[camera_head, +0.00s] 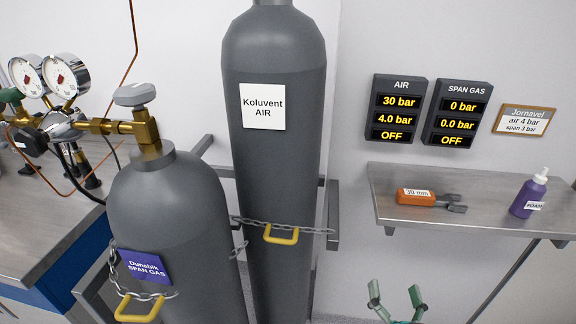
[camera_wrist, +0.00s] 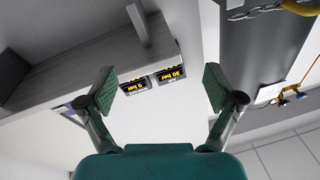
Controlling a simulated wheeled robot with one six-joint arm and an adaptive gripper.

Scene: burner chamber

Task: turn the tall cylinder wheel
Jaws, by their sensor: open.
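The tall grey cylinder (camera_head: 278,160), labelled "Koluvent AIR", stands upright in the middle of the head view. Its top is cut off by the upper picture edge, so its wheel does not show there. In the wrist view, a dark grey body (camera_wrist: 262,40) at upper right appears to be this cylinder, seen upside down with a chain and yellow handle. My gripper (camera_head: 395,291) is at the bottom of the head view, right of the cylinder and apart from it. In the wrist view its green-padded fingers (camera_wrist: 158,87) are spread with nothing between them.
A shorter "SPAN GAS" cylinder (camera_head: 172,220) with a grey wheel (camera_head: 134,94) and gauges stands left. A wall shelf (camera_head: 470,190) at right holds an orange tool (camera_head: 420,198) and a purple bottle (camera_head: 528,196). The AIR display (camera_head: 396,107) reads 30 bar, 4.0 bar, OFF.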

